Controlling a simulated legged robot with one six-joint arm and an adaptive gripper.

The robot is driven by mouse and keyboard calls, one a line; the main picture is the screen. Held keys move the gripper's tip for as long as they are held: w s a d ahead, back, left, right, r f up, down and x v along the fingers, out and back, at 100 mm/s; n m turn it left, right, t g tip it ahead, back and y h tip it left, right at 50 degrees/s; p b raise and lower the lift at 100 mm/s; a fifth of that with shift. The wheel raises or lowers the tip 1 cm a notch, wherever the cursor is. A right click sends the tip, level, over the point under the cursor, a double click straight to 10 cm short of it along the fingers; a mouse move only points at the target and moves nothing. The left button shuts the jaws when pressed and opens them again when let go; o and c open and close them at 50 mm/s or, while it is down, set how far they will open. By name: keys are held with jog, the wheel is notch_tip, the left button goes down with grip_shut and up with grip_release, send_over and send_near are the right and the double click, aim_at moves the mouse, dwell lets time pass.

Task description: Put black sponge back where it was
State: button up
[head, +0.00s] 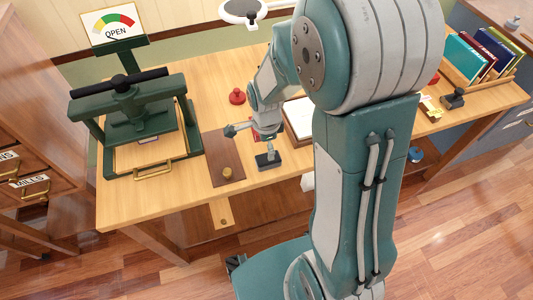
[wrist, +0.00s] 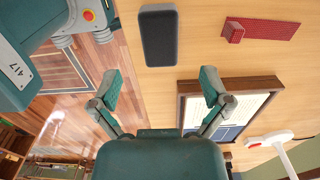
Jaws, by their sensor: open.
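The black sponge (wrist: 158,35) lies flat on the wooden table in the wrist view. It is a dark block with rounded corners, ahead of my fingertips and apart from them in the picture. In the head view a dark block (head: 267,162), which looks like the sponge, sits just below my gripper (head: 252,138). One finger partly overlaps it there. In the wrist view my gripper (wrist: 160,88) is open, with its fingers wide apart and nothing between them. The height of the fingers above the table is hard to tell.
A brown board (head: 225,172) with a brass knob lies left of my gripper. A green press (head: 135,120) stands further left. A framed paper tray (head: 297,118) is to the right, and a red knobbed object (head: 237,97) stands behind. A book rack (head: 490,75) is far right.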

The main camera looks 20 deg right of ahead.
jog(key=s+r+n+t, duration=0.2)
jog(key=s+r+n, duration=0.5)
jog(key=r+n, duration=0.2)
jog(key=s+r+n+t, duration=0.3)
jog(key=s+r+n, duration=0.4)
jog(key=r, duration=0.6)
jog(key=shift+d+r+n+t, duration=0.2)
jog(key=shift+n+t, duration=0.1)
jog(key=shift+n, duration=0.9)
jog(key=shift+d, duration=0.1)
